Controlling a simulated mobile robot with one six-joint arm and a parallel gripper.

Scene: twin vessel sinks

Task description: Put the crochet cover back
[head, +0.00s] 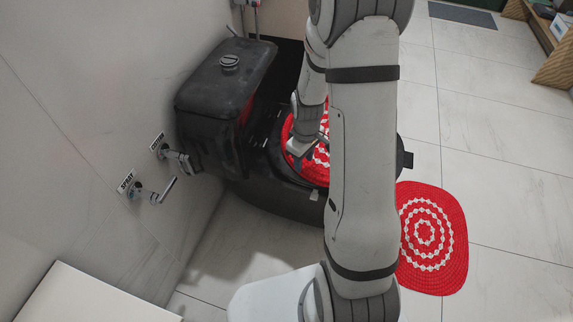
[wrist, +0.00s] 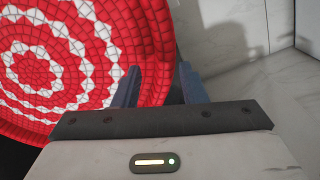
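The red and white crochet cover (head: 309,167) lies over the lid area of the black toilet (head: 262,200); my arm hides its right part. It fills the upper left of the wrist view (wrist: 60,60), with white rings and a red rim. My gripper (wrist: 160,68) is at the cover's edge, fingers apart. The left finger is in front of the red rim, and the right finger is just beyond it, against the pale wall and floor. I cannot tell whether either finger touches the cover. In the head view the fingertips are hard to make out.
A matching red and white rug (head: 424,238) lies on the tiled floor at right. The black tank (head: 225,75) stands behind the toilet. Wall taps (head: 157,194) stick out at left. A white surface (head: 90,298) is at lower left.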

